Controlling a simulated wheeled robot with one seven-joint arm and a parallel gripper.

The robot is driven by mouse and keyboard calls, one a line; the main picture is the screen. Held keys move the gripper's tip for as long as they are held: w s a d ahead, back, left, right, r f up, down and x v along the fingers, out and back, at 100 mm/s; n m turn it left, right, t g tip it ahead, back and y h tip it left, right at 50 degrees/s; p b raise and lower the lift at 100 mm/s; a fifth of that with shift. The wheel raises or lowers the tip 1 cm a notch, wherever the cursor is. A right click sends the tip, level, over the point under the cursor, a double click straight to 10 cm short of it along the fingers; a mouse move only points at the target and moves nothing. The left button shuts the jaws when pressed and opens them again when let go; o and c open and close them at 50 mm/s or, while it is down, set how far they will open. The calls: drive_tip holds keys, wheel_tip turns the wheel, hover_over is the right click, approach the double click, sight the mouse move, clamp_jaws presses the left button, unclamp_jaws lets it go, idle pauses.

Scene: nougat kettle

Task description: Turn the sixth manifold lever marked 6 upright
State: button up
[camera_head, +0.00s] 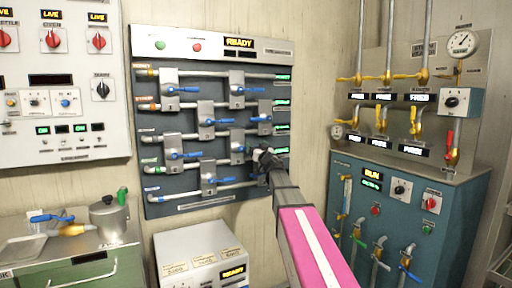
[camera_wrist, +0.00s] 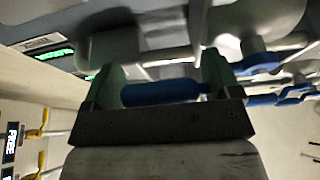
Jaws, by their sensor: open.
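The manifold panel (camera_head: 225,185) hangs on the wall with several blue levers on grey valve blocks, and the levers I can make out lie roughly sideways. My gripper (camera_head: 262,157) is at the panel's lower right, in front of the third row. In the wrist view my gripper (camera_wrist: 163,82) is open, with a blue lever handle (camera_wrist: 160,92) lying across the space between its two fingers. I cannot tell whether the fingers touch it. Number marks are too small to read, so I cannot confirm which lever is 6. My gripper partly hides that lever's block in the head view.
Neighbouring blue levers (camera_wrist: 258,64) sit close to the right finger in the wrist view. A teal cabinet (camera_head: 345,172) with pipes and yellow valves stands at right. A white box (camera_head: 200,250) stands below the panel. A grey control panel (camera_head: 65,140) is at left.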

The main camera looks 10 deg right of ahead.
drive_tip(key=shift+w+a+r, duration=0.1)
drive_tip(key=shift+w, duration=0.05)
drive_tip(key=c, duration=1.3)
drive_tip(key=shift+r, duration=0.1)
